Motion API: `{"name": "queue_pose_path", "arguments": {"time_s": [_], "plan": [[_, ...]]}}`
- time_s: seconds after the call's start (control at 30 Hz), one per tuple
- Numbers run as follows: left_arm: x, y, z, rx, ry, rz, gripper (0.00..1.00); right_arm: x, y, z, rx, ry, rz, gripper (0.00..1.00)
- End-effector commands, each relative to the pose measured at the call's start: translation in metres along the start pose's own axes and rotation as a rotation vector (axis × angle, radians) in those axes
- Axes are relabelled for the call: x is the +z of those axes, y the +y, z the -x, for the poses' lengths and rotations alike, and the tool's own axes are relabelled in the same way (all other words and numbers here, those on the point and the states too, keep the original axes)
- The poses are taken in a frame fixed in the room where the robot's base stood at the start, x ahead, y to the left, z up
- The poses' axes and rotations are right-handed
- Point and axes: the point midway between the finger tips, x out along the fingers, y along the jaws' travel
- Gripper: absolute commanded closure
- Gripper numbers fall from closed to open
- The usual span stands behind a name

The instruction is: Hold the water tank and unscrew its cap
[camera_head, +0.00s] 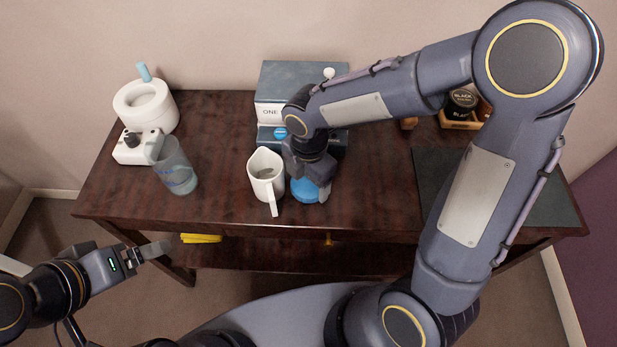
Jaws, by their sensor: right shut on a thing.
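A round blue thing (306,191), which looks like the water tank or part of it, stands on the dark wooden table right of the white pitcher. My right gripper (314,178) comes down over it from above and is shut on it or on its top. The gripper hides the upper part, so I cannot make out the cap or tell exactly where the fingers grip. My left gripper (152,251) is at the lower left, in front of the table's front edge and away from the blue thing. I cannot tell whether its fingers are apart.
The white pitcher (266,170) stands close to the blue thing, handle to the front. A clear jug (175,169) and a white appliance (146,107) are at the left. A grey box (302,80) stands behind. A dark mat (437,180) lies at the right.

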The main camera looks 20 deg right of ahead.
Motion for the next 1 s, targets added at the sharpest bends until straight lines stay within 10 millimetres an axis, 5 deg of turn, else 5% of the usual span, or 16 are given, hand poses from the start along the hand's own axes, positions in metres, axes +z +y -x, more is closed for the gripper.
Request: {"name": "queue_pose_path", "arguments": {"time_s": [0.43, 0.47, 0.6, 1.0], "plan": [[0.002, -0.002, -0.004, 0.000, 0.000, 0.000, 0.15, 0.000, 0.000, -0.008, 0.000, 0.000, 0.000, 0.53], [0.002, -0.002, -0.004, 0.000, 0.000, 0.000, 0.15, 0.000, 0.000, -0.007, 0.001, 0.000, 0.000, 0.25], [0.001, -0.001, -0.003, 0.000, 0.000, 0.000, 0.15, 0.000, 0.000, -0.006, 0.001, 0.000, 0.000, 0.06], [-0.001, 0.001, 0.002, 0.000, 0.000, 0.000, 0.15, 0.000, 0.000, 0.003, 0.002, -0.001, -0.001, 0.04]]}}
